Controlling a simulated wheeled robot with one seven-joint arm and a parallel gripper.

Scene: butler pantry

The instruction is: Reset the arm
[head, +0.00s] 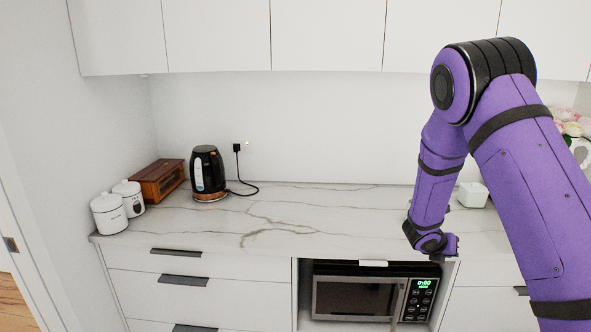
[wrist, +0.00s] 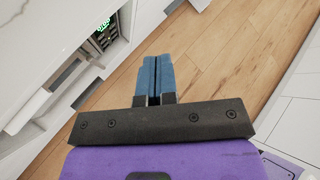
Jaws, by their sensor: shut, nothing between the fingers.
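My purple arm (head: 520,160) rises on the right side of the head view and bends down at a black elbow joint. Its wrist end hangs in front of the counter edge, above and to the right of the microwave. The fingers are hidden in the head view. In the wrist view my gripper (wrist: 154,75) has its blue fingers together with nothing between them. It points over the wooden floor (wrist: 225,60), clear of any object. The microwave's green display (wrist: 103,27) shows at the upper left of the wrist view.
The marble counter (head: 300,215) carries a black kettle (head: 207,172), a wooden box (head: 160,180), two white canisters (head: 109,213) and a small white container (head: 473,194). Flowers (head: 570,125) stand at the right. The microwave (head: 365,295) sits below the counter. Upper cabinets (head: 325,35) hang above. The counter's middle is clear.

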